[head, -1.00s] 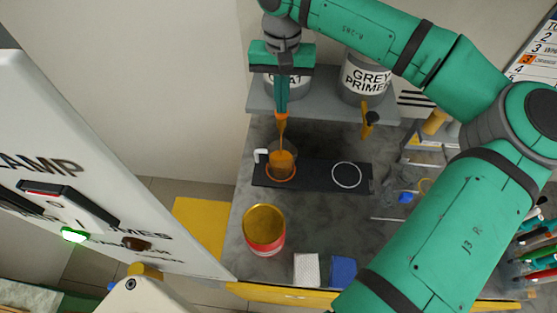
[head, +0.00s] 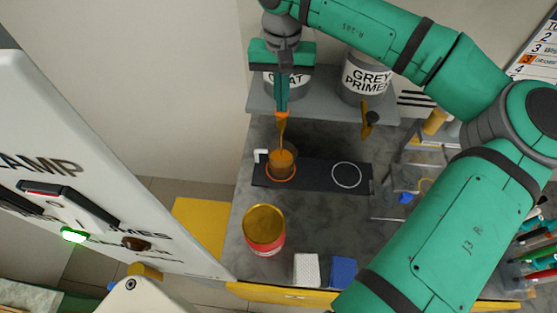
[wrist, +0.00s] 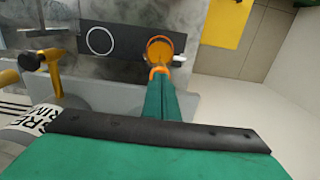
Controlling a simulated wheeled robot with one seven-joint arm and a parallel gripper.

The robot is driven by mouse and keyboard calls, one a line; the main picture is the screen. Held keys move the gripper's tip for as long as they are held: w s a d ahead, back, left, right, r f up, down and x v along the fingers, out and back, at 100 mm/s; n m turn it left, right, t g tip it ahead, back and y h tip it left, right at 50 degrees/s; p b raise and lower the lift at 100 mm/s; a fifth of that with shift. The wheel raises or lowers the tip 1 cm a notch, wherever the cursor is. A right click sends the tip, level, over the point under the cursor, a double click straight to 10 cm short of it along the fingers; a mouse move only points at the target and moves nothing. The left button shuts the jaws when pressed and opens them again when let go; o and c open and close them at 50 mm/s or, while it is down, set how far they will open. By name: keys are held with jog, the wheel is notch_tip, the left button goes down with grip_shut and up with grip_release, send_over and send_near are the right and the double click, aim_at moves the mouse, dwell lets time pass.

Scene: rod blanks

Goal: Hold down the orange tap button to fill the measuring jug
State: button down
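My gripper (head: 281,110) points straight down at the orange tap (head: 282,120) at the front of the shelf, its fingers together. The fingertips meet the orange part, and the button itself is hidden beneath them. In the wrist view my gripper (wrist: 158,80) also reaches the orange tap part. An orange stream runs down from the tap into the clear measuring jug (head: 281,164), which holds orange liquid. The jug stands upright inside the orange ring on the dark mat (head: 312,178), its white handle to the left. The exact fill level is hard to read.
A "GREY PRIMER" can (head: 366,80) and another can stand on the shelf (head: 325,104). The other tap (head: 370,120) is above an empty white ring. A red can with a gold top (head: 264,228) and white and blue blocks stand at the bench front. A white panel is at left.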

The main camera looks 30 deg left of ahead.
notch_tip(320, 180, up, 7)
jog(key=shift+f, duration=0.15)
dwell(0.6)
